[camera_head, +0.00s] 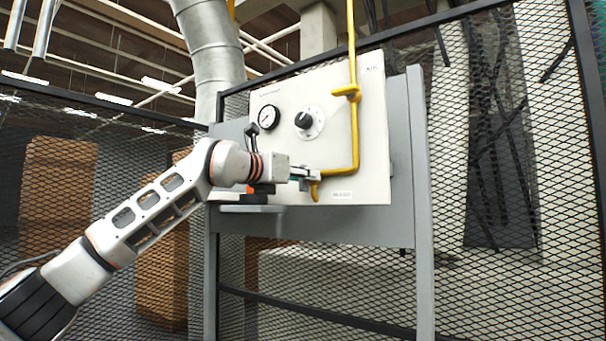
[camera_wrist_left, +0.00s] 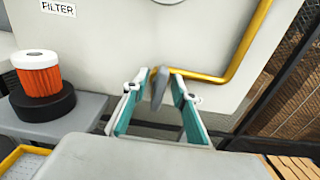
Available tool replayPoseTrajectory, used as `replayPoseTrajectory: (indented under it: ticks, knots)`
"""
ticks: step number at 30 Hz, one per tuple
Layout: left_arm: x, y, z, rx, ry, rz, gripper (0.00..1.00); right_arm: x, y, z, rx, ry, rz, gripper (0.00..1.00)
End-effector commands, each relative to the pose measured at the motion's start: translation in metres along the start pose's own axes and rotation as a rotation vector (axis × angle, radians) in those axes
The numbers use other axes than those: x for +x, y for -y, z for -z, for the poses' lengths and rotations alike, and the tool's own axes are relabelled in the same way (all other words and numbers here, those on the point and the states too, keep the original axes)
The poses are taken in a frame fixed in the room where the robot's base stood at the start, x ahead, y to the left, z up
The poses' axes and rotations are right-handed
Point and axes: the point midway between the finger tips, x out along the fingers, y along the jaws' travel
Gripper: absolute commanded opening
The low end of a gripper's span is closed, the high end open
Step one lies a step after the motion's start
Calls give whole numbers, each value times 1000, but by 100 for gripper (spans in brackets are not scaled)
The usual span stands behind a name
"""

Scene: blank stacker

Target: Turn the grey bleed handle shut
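The grey bleed handle (camera_wrist_left: 160,88) shows in the left wrist view as a narrow grey lever in front of the white panel, by the end of the yellow pipe (camera_wrist_left: 215,76). My left gripper (camera_wrist_left: 159,82) has its teal-padded fingers apart, one on each side of the handle, with small gaps visible between pads and handle. In the head view my left gripper (camera_head: 311,175) is at the panel's lower part, beside the yellow pipe's lower end (camera_head: 314,190). The handle is hard to make out there. My right gripper is in neither view.
The white panel (camera_head: 365,120) carries a round gauge (camera_head: 269,117) and a black knob (camera_head: 303,120). An orange filter (camera_wrist_left: 37,75) on a black base (camera_wrist_left: 40,104) stands on the grey shelf (camera_wrist_left: 88,112), left of my gripper. Mesh fencing (camera_head: 540,230) surrounds the stand.

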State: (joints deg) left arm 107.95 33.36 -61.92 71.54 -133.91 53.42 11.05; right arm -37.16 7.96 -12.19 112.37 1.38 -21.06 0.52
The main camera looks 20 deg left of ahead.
Motion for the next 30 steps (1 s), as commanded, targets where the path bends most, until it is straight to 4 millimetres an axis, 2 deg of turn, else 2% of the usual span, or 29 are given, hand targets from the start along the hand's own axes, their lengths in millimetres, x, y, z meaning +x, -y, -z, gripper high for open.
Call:
replayPoseTrajectory:
  ticks: [4,5,6,8,20,30]
  knots:
    - [0,0,0,0,0,0,27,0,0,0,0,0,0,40]
    - [0,0,0,0,0,0,24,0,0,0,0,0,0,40]
    - [0,0,0,0,0,0,14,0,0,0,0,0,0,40]
    - [0,0,0,0,0,0,0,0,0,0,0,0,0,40]
    - [0,-1,1,-30,2,0,0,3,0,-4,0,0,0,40]
    - [0,-2,4,-237,1,0,0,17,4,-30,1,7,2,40]
